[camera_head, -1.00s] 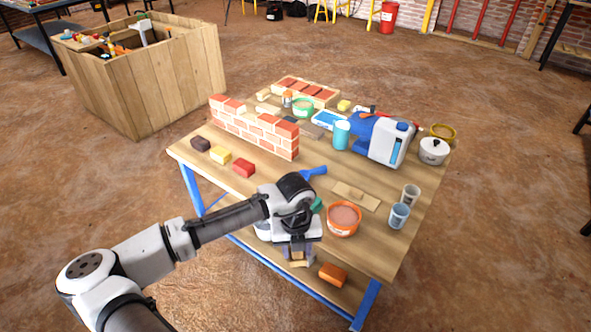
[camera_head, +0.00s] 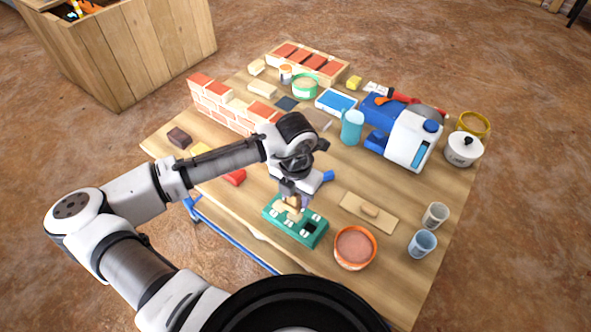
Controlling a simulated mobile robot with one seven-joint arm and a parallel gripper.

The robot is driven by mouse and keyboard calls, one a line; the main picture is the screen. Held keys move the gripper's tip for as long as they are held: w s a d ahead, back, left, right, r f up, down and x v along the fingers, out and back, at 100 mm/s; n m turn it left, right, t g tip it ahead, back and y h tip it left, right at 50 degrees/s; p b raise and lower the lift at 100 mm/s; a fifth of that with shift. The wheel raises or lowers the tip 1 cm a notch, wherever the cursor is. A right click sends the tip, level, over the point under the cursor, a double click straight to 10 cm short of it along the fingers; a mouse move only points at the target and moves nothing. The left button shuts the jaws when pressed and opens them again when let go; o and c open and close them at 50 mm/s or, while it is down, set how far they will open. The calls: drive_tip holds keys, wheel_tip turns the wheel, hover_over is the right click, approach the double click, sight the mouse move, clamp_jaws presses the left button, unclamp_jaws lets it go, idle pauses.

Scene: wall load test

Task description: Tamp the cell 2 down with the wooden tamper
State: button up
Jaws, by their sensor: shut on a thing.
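My gripper (camera_head: 294,190) is shut on the pale wooden tamper (camera_head: 289,210) and holds it at the back left part of a green block with cells (camera_head: 308,239), near the table's front edge. The tamper seems to be over or in one of the cells. I cannot tell whether it touches the bottom. One open cell (camera_head: 311,226) to the right looks dark inside. Small white labels mark the block, but they are too small to read, so I cannot tell which cell is cell 2. My gripper and the tamper hide part of the block.
An orange tub (camera_head: 355,248) stands close right of the block. A board with a wooden piece (camera_head: 369,211) lies behind it. Two cups (camera_head: 422,243) stand at right, with a blue-white machine (camera_head: 404,139) behind.

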drive_tip(key=shift+w, duration=0.4)
drive_tip(key=shift+s+f+b, duration=0.15)
drive_tip(key=shift+f+b, duration=0.7)
wheel_tip(320, 180, down, 4)
drive_tip(key=b, duration=0.3)
drive_tip(key=shift+f+b, duration=0.1)
drive_tip(key=shift+b, duration=0.2)
drive_tip(key=shift+f, duration=0.55)
idle(0.8)
drive_tip(key=shift+r, duration=0.1)
wheel_tip(320, 180, up, 7)
drive_tip(key=p, duration=0.5)
drive_tip(key=shift+p, duration=0.3)
idle(0.8)
